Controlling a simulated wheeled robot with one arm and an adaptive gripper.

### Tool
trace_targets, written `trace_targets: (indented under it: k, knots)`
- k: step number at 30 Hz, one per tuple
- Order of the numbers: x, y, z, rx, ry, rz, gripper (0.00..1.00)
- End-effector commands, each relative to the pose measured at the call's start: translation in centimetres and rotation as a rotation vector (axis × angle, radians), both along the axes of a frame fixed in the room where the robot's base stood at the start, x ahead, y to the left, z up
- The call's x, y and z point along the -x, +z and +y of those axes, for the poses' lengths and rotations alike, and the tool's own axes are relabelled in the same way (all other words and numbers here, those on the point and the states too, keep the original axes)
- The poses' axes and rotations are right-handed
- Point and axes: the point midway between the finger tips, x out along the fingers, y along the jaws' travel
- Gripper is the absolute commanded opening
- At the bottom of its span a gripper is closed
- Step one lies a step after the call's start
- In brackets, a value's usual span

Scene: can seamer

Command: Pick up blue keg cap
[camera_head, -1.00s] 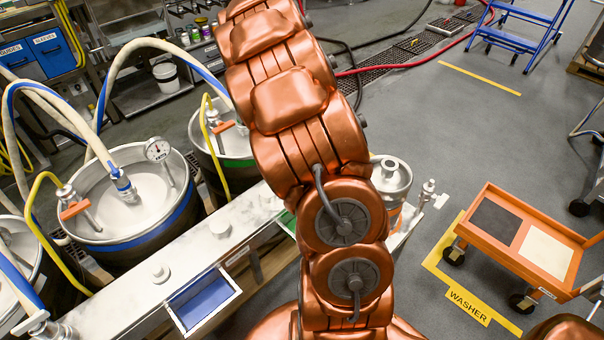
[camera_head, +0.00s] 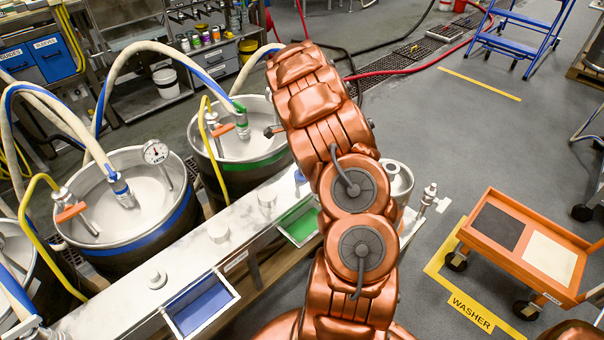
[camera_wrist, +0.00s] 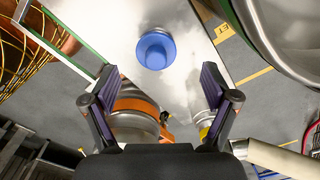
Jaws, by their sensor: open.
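The blue keg cap (camera_wrist: 156,51) shows in the wrist view as a round blue disc with a raised centre. It stands on a shiny metal bench top (camera_wrist: 185,75). My gripper (camera_wrist: 160,78) is open and empty, with its two dark fingers spread apart. In the picture the cap lies above the gap between the fingertips, apart from both. In the head view a small blue piece (camera_head: 299,177), likely the same cap, shows on the bench at the edge of my copper arm. My gripper is mostly hidden there.
A keg with a green band (camera_head: 243,165) and one with a blue band (camera_head: 140,233) stand behind the bench, with hoses attached. A blue tray (camera_head: 201,303) and a green tray (camera_head: 299,222) sit at its front. An orange cart (camera_head: 524,240) stands at right.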

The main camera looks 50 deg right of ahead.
Motion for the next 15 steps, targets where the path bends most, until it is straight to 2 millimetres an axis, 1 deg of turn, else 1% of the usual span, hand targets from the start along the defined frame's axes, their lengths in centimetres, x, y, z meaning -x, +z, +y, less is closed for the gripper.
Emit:
trace_targets:
  k: [6, 9, 12, 15]
  knots:
    - [0.8, -2.5, -0.1, 0.0, 0.0, 0.002, 0.86]
    - [0.8, -3.9, 0.0, -0.004, 0.0, 0.002, 0.86]
    - [0.8, -4.6, 0.0, -0.002, 0.001, 0.001, 0.86]
    - [0.7, -4.8, -0.1, 0.0, 0.001, 0.0, 0.86]
